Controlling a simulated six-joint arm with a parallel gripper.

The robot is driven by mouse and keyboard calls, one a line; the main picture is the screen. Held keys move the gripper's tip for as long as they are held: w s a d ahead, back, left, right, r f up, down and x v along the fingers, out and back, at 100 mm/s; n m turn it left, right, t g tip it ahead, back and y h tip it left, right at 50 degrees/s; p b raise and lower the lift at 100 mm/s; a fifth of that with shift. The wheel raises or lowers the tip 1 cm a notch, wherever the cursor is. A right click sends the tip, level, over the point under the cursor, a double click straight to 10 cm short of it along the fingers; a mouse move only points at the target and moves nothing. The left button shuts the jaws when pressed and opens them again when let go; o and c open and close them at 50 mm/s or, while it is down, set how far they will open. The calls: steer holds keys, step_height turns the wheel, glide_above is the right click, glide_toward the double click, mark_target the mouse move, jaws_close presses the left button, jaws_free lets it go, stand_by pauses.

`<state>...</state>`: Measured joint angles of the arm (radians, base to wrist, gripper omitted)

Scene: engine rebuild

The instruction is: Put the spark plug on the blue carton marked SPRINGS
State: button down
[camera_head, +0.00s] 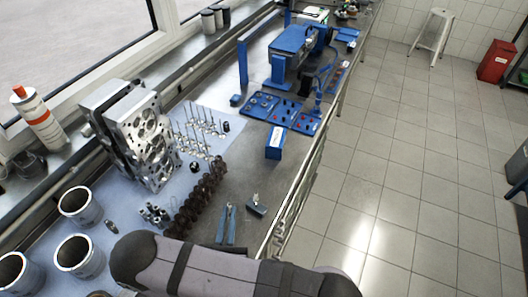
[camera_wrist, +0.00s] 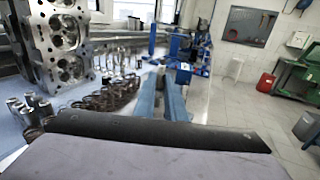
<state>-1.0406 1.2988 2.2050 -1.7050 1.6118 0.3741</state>
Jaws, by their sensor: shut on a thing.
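My gripper's two blue fingers (camera_head: 228,208) extend over the front part of the bench; they also show in the middle of the wrist view (camera_wrist: 161,76). They are shut with a narrow gap on a small thing, taken to be the spark plug, which I cannot make out clearly between the tips. The blue carton (camera_head: 275,142) with a pale label stands upright on the bench, beyond the fingers and to their right. It also shows in the wrist view (camera_wrist: 184,73) just beyond the right fingertip. Its lettering is too small to read.
A small blue-grey block (camera_head: 257,209) with a pale piece on top lies right of the fingers. Blue trays (camera_head: 262,105) sit beyond the carton. Bare bench lies between fingers and carton.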

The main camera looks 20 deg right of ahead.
steer(key=w+d+f+m+h+b, duration=0.15)
steer(key=d+b, duration=0.25)
steer(key=d, duration=0.6)
steer(key=w+a+r+n+y+b, duration=0.1)
steer(key=w+a+r, duration=0.1)
steer(key=w+a, duration=0.55)
steer(key=w+a+r+n+y+b, duration=0.1)
steer(key=w+a+r+b, duration=0.15)
steer(key=w+a, duration=0.55)
step_height(320, 180, up, 5)
steer(key=m+g+h+b, duration=0.65)
steer(key=h+b, duration=0.25)
steer(key=b, duration=0.6)
glide_above(270, 145)
steer(key=shift+t+y, duration=0.25)
steer(key=shift+s+a+f+p, duration=0.1)
steer(key=shift+f+p, duration=1.3)
steer(key=shift+f, duration=3.55)
steer(key=shift+f, duration=0.1)
